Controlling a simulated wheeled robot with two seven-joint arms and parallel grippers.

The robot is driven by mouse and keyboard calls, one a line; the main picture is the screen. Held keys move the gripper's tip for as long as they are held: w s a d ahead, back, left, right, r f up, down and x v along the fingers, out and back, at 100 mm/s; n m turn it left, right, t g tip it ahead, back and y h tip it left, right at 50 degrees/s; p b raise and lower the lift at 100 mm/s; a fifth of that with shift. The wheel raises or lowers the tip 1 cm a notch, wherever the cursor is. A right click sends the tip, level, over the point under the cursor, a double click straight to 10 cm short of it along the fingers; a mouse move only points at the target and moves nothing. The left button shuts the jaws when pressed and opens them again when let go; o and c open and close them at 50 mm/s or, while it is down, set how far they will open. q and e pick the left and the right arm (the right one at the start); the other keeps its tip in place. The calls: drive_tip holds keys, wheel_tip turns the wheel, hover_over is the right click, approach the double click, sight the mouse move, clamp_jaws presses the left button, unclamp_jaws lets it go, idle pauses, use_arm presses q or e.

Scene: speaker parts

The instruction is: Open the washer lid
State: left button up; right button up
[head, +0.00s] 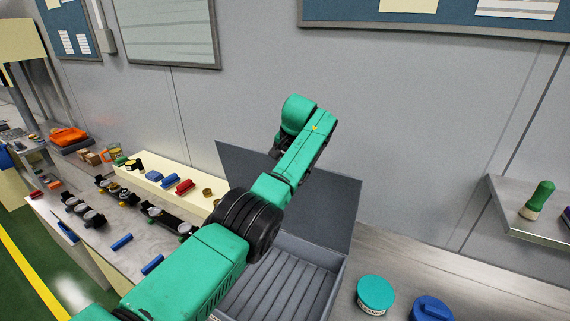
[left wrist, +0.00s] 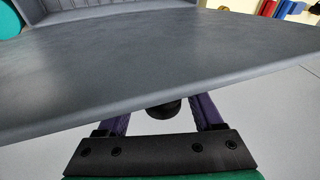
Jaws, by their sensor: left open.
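The grey washer box (head: 345,283) stands on the bench below my left arm, with a ribbed interior showing. Its flat grey lid (head: 340,205) is raised, standing up at the back near the wall. My left arm reaches across the box and its far end drops behind the lid, so the gripper is hidden in the head view. In the left wrist view, the lid (left wrist: 150,60) fills the middle, and my left gripper (left wrist: 163,115) is open at its edge. The lid hides the fingertips, and I cannot tell whether they touch it. My right gripper is not in view.
A teal round container (head: 376,293) and a blue one (head: 431,309) stand right of the box. Several small parts and a cream block (head: 150,178) lie to the left. A shelf (head: 545,228) with a green-handled brush (head: 539,198) is at the right.

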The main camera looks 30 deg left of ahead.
use_arm(q)
drive_tip(key=shift+w+r, duration=0.1)
drive_tip(key=shift+w, duration=0.15)
drive_tip(key=b+v, duration=0.2)
drive_tip(key=v, duration=0.5)
drive_tip(key=shift+b, duration=0.3)
drive_tip(key=v, duration=0.7)
drive_tip(key=shift+s+r, duration=0.2)
drive_tip(key=shift+w, duration=0.1)
drive_tip(key=shift+f, duration=0.1)
